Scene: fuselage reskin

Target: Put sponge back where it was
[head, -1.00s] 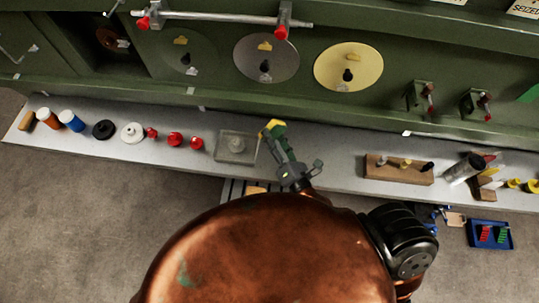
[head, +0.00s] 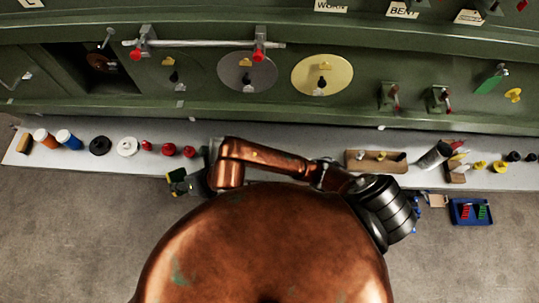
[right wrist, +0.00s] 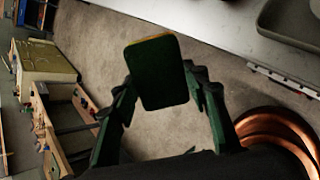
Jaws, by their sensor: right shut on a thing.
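The sponge, dark green with a yellow layer, shows in the head view (head: 177,182) just off the front edge of the grey shelf. It also shows in the right wrist view (right wrist: 157,75), standing between the fingers with its green face to the camera. My right gripper (right wrist: 160,85) is shut on it; in the head view the gripper (head: 184,181) is partly hidden by my arm. A shallow grey tray (right wrist: 290,22) on the shelf is at the upper right of the right wrist view; in the head view my arm mostly covers it. My left gripper is not in view.
The shelf (head: 330,174) carries orange and blue containers, black and white discs (head: 128,147), red knobs and a wooden block (head: 376,161). A blue bin (head: 470,211) is on the right below the shelf. Wooden and yellow boxes (right wrist: 45,65) are left in the wrist view.

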